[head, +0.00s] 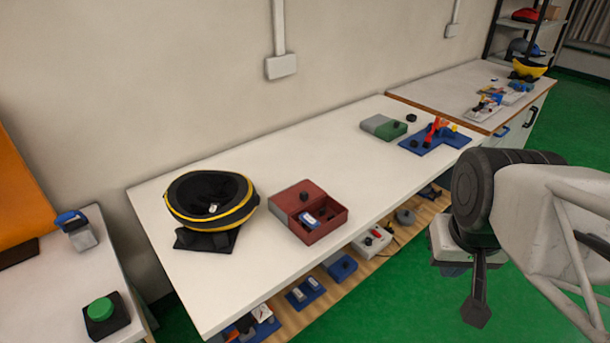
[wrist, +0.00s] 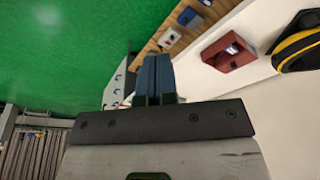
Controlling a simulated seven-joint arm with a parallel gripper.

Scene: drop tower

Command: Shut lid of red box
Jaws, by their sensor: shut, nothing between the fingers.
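The red box (head: 318,228) sits on the long white table. Its left part is covered by a red lid panel with a black knob (head: 304,196). Its right part is open and shows a blue and white item (head: 310,220) and a small dark piece inside. The red box also shows at the upper right of the wrist view (wrist: 228,58). My gripper (head: 477,312) hangs at the right, in front of the table and well away from the box. In the wrist view its blue fingers (wrist: 153,78) are together and empty.
A black and yellow helmet (head: 210,196) stands left of the box. A grey and green box (head: 385,127) and a blue piece with red parts (head: 435,137) stand toward the table's far end. A lower shelf (head: 340,282) holds several items. The tabletop around the red box is mostly clear.

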